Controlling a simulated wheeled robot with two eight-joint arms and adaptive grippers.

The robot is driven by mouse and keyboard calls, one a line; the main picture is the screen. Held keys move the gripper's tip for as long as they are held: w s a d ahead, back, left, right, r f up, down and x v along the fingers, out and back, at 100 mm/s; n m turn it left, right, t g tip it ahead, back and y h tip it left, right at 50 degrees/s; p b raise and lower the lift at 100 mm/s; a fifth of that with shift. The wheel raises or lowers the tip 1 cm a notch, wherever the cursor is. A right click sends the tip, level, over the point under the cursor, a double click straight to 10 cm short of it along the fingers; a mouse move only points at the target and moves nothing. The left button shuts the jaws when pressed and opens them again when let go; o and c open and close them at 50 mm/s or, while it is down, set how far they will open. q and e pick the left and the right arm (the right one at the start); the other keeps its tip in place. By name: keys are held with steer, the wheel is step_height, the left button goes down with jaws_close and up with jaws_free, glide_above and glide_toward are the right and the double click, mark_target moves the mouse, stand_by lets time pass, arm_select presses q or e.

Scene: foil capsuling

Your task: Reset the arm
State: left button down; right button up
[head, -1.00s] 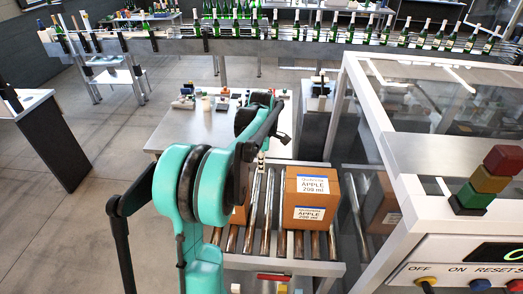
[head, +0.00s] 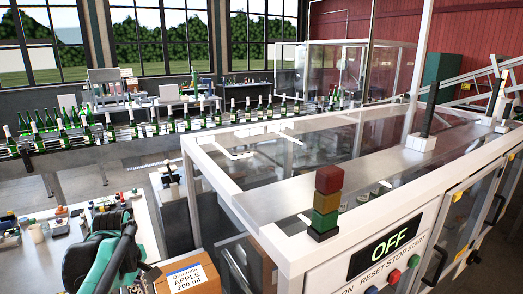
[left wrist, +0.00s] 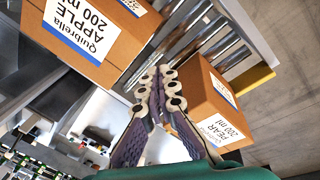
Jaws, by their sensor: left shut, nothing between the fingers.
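My left gripper (left wrist: 163,88) is shut and empty in the left wrist view, its fingertips together between two cardboard cartons. The carton labelled APPLE 200 ml (left wrist: 85,40) is at the upper left of that view. The carton labelled PEAR 200 ml (left wrist: 210,105) is at the right, close beside the fingers; I cannot tell whether they touch. In the head view, part of my teal left arm shows at the lower left, beside the APPLE carton (head: 187,277). My right gripper is not in view.
Metal rollers (left wrist: 215,45) lie by the cartons. In the head view, a glass-topped machine (head: 300,150) with an OFF display (head: 388,243) fills the right. A bottle conveyor (head: 110,148) crosses behind. A table with small items (head: 60,245) stands at the left.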

arm_select(q)
steer(key=s+d+f+m+t+b, duration=0.2)
steer(key=s+d+f+m+b, duration=0.4)
steer(key=f, duration=0.4)
steer(key=s+d+f+m+t+b, duration=0.3)
steer(key=s+d+f+m+b, duration=0.4)
steer(key=f+m, duration=0.4)
steer(key=shift+d+f+h, duration=0.3)
steer(key=shift+d, duration=0.45)
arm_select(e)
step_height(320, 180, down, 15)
